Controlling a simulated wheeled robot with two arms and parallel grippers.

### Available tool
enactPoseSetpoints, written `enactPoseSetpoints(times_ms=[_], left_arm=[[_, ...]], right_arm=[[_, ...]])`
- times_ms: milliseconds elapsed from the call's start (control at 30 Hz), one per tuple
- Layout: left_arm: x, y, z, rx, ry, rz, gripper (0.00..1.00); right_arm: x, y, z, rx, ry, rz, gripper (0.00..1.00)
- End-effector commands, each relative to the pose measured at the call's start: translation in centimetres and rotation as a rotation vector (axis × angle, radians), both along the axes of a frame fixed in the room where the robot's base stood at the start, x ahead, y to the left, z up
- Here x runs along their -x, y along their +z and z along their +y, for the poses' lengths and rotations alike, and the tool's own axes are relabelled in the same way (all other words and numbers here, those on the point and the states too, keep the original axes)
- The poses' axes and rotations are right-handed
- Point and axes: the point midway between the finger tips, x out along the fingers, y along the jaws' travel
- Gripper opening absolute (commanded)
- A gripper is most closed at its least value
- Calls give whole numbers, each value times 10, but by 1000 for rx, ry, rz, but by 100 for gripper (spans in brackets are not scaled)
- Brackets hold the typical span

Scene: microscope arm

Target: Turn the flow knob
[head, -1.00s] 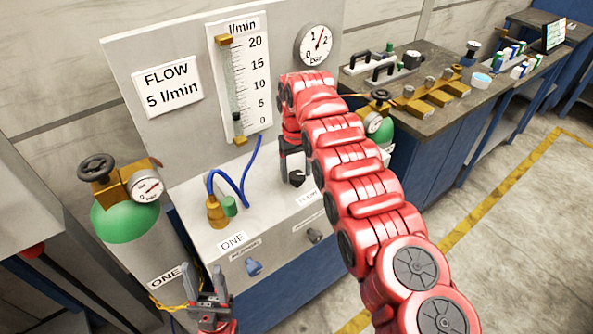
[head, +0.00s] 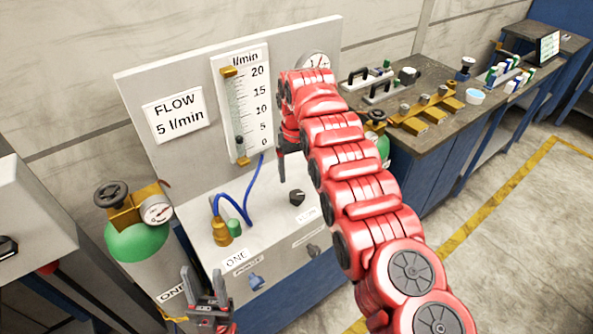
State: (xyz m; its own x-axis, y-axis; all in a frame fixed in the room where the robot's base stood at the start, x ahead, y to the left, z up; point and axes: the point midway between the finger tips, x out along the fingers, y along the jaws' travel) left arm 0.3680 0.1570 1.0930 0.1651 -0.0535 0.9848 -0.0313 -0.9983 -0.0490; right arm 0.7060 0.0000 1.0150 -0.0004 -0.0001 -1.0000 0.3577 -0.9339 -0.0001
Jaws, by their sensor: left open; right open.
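The black knob (head: 297,198) sits on the sloped top of the grey panel box (head: 195,240), beside a white label partly hidden by my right arm. My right gripper (head: 281,165) points down, above and a little left of the knob, apart from it. Its fingers are seen nearly edge-on, with nothing visible between them. The flow gauge (head: 245,105) reads 0 to 20 l/min, with its black float near the bottom. A sign (head: 174,115) reads "FLOW 5 l/min". My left gripper (head: 205,288) is open and empty at the lower left, pointing up.
A green-topped cylinder (head: 140,240) with a gauge stands left of the box. A blue tap (head: 256,281) and a grey tap (head: 313,250) are on the box front. A pressure dial (head: 318,62) is partly hidden by my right arm. A bench (head: 450,120) stands behind right.

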Motion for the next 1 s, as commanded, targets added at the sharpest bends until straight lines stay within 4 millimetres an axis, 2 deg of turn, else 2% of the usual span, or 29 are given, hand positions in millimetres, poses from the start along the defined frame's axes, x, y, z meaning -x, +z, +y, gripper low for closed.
enactPoseSetpoints(times_ms=[33,300,500,1000], left_arm=[[0,22,0,0,0,0,50],[0,74,0,0,0,0,50],[0,92,0,0,0,0,50],[0,90,0,0,0,0,50]], right_arm=[[0,22,0,0,0,0,85],[0,79,0,0,0,0,85],[0,92,0,0,1,0,85],[0,90,0,0,1,-1,85]])
